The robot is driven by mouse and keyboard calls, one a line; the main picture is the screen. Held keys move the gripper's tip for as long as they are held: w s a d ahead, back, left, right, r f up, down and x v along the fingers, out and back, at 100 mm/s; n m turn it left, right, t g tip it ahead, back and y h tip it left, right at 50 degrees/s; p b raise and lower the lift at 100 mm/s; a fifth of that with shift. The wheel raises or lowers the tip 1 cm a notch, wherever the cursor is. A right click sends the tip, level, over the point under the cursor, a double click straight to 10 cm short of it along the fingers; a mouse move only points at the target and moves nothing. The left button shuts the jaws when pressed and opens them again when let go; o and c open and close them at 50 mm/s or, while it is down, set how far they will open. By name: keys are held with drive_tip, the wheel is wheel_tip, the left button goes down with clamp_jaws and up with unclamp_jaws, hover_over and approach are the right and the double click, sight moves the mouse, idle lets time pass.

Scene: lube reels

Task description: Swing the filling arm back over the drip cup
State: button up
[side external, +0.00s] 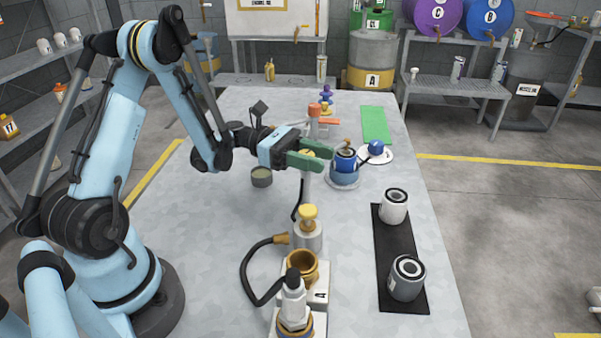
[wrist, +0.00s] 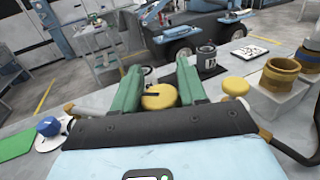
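My gripper (side external: 322,156) reaches across the middle of the table, its green fingers level above a pale post (side external: 307,188). In the wrist view a yellow knob (wrist: 160,97) lies between the fingers (wrist: 160,72). I cannot tell whether they press on it. The filling arm cannot be clearly told apart here; the fingers hide the post's top. A blue can (side external: 345,163) stands just right of the fingertips, with a small brown piece (side external: 347,143) above it. A small grey cup (side external: 261,177), perhaps the drip cup, stands on the table left of the post, under my wrist.
A yellow-capped fitting (side external: 308,222), a brass cup (side external: 301,266) and a black hose (side external: 248,272) are nearer. Two cans (side external: 394,207) (side external: 407,279) stand on a black mat (side external: 393,243). The table's left part is clear.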

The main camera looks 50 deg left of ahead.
clamp_jaws()
drive_tip(key=shift+w+a+n+t+y, duration=0.1)
drive_tip(key=shift+n+t+y, duration=0.4)
drive_tip(key=shift+n+t, duration=0.3)
drive_tip(key=o, duration=0.7)
unclamp_jaws()
drive_tip(key=shift+o, duration=0.2)
drive_tip(key=v, duration=1.2)
drive_tip(key=shift+f, duration=0.1)
